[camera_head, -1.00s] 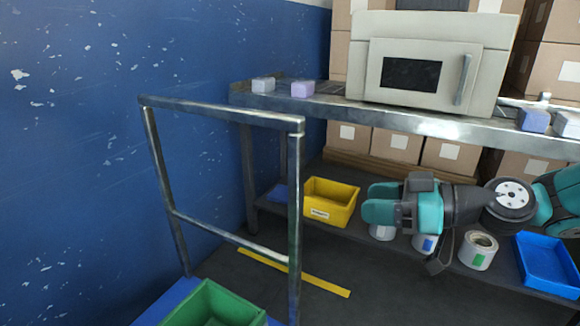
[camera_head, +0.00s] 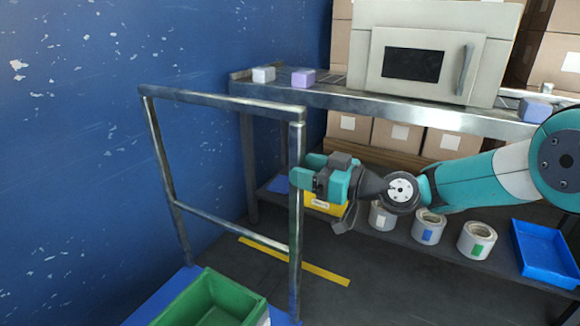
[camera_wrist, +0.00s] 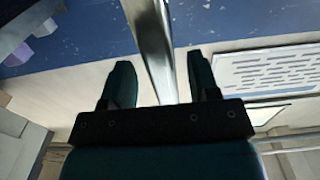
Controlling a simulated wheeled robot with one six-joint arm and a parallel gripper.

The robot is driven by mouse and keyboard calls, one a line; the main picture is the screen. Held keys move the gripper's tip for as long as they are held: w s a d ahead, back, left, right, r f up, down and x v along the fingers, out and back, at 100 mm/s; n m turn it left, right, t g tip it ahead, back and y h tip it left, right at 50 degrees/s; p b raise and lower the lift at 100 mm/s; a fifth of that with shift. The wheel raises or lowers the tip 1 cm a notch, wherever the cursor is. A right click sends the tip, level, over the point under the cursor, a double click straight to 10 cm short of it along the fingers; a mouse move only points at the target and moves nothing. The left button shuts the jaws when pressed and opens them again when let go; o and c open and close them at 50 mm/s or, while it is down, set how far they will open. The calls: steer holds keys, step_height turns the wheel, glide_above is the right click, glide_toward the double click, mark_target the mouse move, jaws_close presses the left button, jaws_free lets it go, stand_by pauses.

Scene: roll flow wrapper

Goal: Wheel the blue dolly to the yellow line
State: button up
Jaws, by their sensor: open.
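The blue dolly (camera_head: 155,304) is at the bottom, beside the blue wall, with its deck partly out of frame. Its metal handle frame (camera_head: 222,101) stands upright, with a right post (camera_head: 296,235). The yellow line (camera_head: 318,272) lies on the floor beyond the handle. My gripper (camera_head: 304,168) is open at the upper part of the right post. In the wrist view, the post (camera_wrist: 150,45) shows between the spread fingers of my gripper (camera_wrist: 160,80), with gaps beside it.
A green bin (camera_head: 213,302) sits on the dolly. A metal conveyor table (camera_head: 400,108) bears a machine (camera_head: 420,60) and small blocks. The lower shelf (camera_head: 400,238) holds a yellow bin (camera_head: 323,208), several rolls and a blue tray (camera_head: 545,250).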

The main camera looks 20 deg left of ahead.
mark_target(290, 165)
steer(key=shift+w+a, duration=0.15)
steer(key=shift+a, duration=1.85)
jaws_close()
